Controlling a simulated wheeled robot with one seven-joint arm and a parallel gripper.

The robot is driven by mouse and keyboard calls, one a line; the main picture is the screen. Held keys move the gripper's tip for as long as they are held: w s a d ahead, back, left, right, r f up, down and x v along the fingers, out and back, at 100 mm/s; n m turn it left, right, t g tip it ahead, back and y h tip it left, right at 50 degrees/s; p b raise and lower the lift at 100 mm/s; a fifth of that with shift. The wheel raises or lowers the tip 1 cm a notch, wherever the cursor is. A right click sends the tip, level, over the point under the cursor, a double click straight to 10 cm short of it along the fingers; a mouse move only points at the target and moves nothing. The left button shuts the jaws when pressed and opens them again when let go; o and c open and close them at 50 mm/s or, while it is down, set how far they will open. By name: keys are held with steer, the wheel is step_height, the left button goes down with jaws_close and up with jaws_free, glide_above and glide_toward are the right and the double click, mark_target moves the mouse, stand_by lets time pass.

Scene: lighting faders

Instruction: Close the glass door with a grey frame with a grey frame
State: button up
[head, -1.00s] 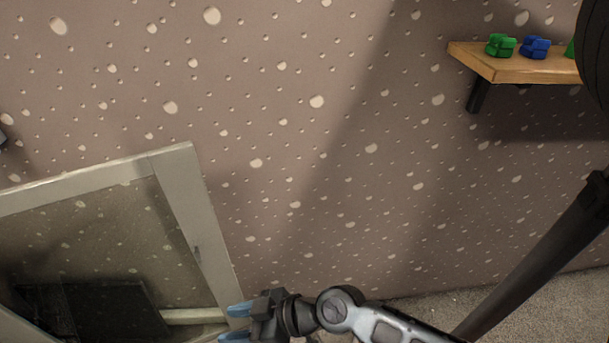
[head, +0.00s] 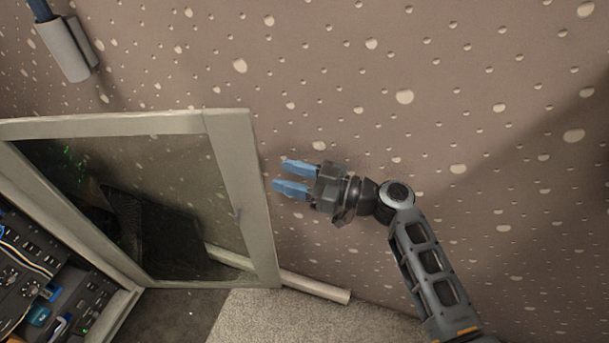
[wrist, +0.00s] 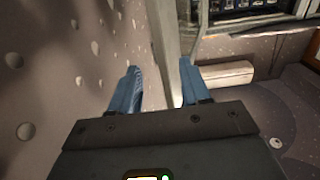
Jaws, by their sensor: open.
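The glass door with a grey frame (head: 236,160) stands swung open on the left in the head view, with dark shapes seen through its glass. My gripper (head: 284,178) is open and empty, just right of the door's outer upright, its blue fingers pointing left toward it. In the wrist view, my gripper's two blue fingers (wrist: 158,88) stand apart, and the door's grey edge (wrist: 168,40) runs up between and beyond them. I cannot tell whether the fingers touch the door.
A cabinet interior with dark panels of knobs and cables (head: 30,270) shows at the lower left. A speckled wall (head: 400,90) stands close behind my gripper. A pale bar (head: 315,288) lies low below the door. A grey holder (head: 66,48) hangs at the upper left.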

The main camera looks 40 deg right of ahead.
mark_target(260, 170)
steer(key=x, duration=0.3)
steer(key=b+x, duration=0.1)
steer(key=x, duration=0.1)
steer(key=shift+w+a+f, duration=0.2)
steer(key=shift+w+a, duration=0.05)
steer(key=shift+a, duration=0.1)
steer(key=shift+b+x, duration=0.7)
steer(key=shift+x, duration=0.15)
steer(key=shift+r, duration=0.2)
steer(key=shift+c, duration=0.3)
steer(key=c, duration=0.7)
steer(key=s+a+m+t+h, duration=0.1)
steer(key=s+a, duration=0.3)
steer(key=s, duration=0.2)
steer(key=shift+a+h, duration=0.4)
steer(key=shift+f+m, duration=0.1)
steer(key=shift+m, duration=0.2)
steer(key=s+a+m+t+h, duration=0.1)
steer(key=s+a+h, duration=0.1)
steer(key=s+a, duration=0.3)
steer(key=shift+s+a+b, duration=0.15)
steer(key=shift+a+b, duration=0.1)
steer(key=shift+b, duration=0.1)
